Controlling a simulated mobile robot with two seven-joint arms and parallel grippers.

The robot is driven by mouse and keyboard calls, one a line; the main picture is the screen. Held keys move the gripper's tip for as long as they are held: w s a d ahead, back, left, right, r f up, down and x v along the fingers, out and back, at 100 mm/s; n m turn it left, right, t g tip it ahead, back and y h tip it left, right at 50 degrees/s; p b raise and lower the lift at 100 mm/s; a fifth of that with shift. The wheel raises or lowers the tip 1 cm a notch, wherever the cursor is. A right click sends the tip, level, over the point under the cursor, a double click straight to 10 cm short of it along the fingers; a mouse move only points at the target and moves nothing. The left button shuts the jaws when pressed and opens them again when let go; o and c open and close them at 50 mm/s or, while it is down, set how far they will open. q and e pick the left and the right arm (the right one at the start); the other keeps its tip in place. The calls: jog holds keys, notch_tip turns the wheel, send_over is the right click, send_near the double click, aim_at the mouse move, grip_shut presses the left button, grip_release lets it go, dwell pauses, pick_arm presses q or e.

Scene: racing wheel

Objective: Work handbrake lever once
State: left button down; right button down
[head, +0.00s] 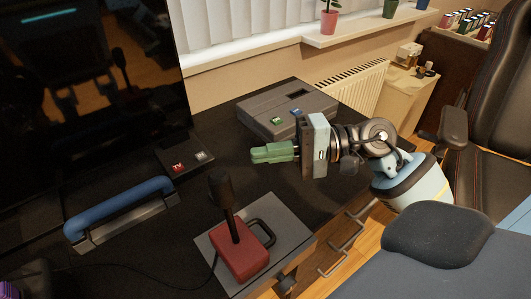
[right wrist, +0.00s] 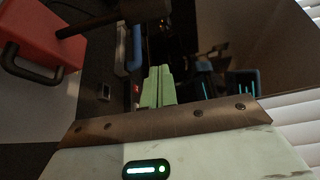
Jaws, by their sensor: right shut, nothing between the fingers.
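The handbrake lever (head: 227,205) is a black stick with a thick grip, standing nearly upright from a red base (head: 240,253). The base sits on a grey plate (head: 291,245) at the desk's front edge. In the right wrist view the lever (right wrist: 105,22) and its red base (right wrist: 45,35) show at the upper left. My right gripper (head: 254,155) has green fingers, shut and empty, above the desk, beyond and to the right of the lever and apart from it. The closed fingers also show in the right wrist view (right wrist: 158,80). My left gripper is in neither view.
A black U-shaped handle (head: 266,233) stands beside the red base. A blue-gripped bar (head: 118,208) lies to the left. A grey console (head: 285,108) is behind my right gripper. A TV button box (head: 185,162) stands before the dark screen (head: 85,90). Black desk surface is clear between them.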

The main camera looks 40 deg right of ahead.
aim_at(227, 211)
jog(key=a+p, duration=0.3)
jog(key=a, duration=0.4)
jog(key=shift+a, duration=0.25)
jog(key=shift+s, duration=0.1)
dwell(0.4)
